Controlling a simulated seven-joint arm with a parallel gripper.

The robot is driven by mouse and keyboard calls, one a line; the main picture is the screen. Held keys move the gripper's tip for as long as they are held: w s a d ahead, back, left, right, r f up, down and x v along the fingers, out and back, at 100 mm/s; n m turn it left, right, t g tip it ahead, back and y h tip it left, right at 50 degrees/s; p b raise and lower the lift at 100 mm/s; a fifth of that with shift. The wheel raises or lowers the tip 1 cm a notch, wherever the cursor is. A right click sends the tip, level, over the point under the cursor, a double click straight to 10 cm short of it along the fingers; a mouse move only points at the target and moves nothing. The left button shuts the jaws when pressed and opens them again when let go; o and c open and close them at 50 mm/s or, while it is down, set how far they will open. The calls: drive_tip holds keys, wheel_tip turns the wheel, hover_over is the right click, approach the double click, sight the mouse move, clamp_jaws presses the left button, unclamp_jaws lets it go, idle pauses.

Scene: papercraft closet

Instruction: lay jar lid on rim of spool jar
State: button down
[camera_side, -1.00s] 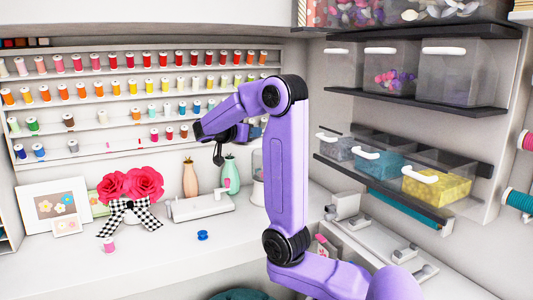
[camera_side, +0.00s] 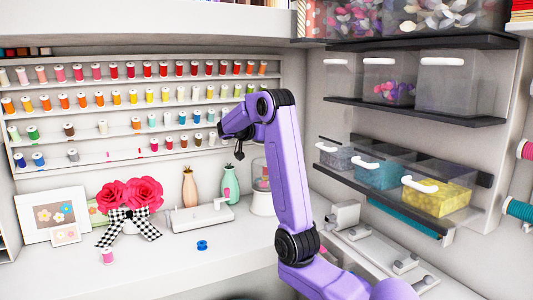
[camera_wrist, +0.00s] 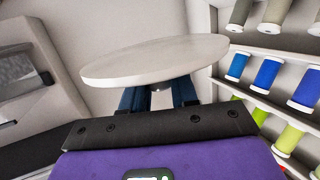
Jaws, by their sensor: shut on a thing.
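The jar lid (camera_wrist: 155,60) is a pale white disc, held at the tips of my gripper in the wrist view and seen almost edge-on. My gripper (camera_wrist: 160,90) is shut on it, with its dark blue fingers under the near edge. In the side view my gripper (camera_side: 239,153) hangs above the counter, and the lid cannot be made out there. The spool jar (camera_side: 261,176) appears to be the clear vessel with reddish contents on a white base, at the back of the counter. It shows just right of and below my gripper and is partly hidden by my arm.
Thread racks (camera_side: 150,120) line the back wall. Clear bins (camera_side: 378,167) sit on right-hand shelves. The front counter is mostly clear.

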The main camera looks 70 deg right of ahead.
drive_tip(key=w+d+f, duration=0.2)
drive_tip(key=d+f, duration=0.1)
drive_tip(key=f, duration=0.5)
drive_tip(key=shift+w+d+f, duration=0.15)
drive_tip(key=shift+w+d, duration=0.05)
drive_tip(key=shift+d, duration=0.05)
drive_tip(key=shift+f, duration=0.15)
drive_tip(key=c, duration=0.9)
unclamp_jaws()
drive_tip(key=shift+o, duration=0.2)
